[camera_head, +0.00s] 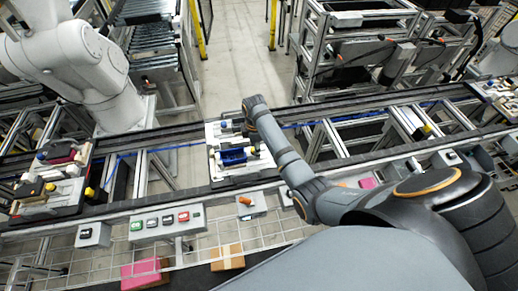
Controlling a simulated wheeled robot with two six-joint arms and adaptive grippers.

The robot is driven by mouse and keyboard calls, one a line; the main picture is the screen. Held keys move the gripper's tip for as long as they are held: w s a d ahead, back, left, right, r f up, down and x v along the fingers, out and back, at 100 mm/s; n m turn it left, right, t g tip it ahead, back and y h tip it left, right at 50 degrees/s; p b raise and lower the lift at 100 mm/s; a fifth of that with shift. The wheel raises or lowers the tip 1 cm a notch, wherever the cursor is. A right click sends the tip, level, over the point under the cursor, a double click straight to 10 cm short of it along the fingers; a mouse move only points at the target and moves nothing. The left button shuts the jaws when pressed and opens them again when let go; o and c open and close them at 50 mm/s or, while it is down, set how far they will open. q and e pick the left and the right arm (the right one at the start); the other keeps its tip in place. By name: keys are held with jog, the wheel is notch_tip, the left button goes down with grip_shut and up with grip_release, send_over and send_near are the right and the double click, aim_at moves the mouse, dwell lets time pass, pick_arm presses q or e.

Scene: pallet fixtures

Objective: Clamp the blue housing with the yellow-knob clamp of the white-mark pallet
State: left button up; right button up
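A blue housing (234,156) sits on a light-coloured pallet (218,171) at the middle of the conveyor. Small clamp parts stand around it, too small to tell their knob colours or whether any is closed. No white mark can be made out. My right arm reaches in from the right, and its wrist (256,104) is just behind and above the pallet. The fingers of my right gripper cannot be made out, so its opening is unclear. My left gripper is not in view.
Another pallet (76,206) with dark parts and a yellow knob (89,192) stands at the left. A white robot arm (80,65) stands behind the conveyor. Control boxes (168,222) line the front rail. A further pallet (494,92) is at the far right.

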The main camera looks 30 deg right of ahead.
jog(key=shift+r, duration=3.2)
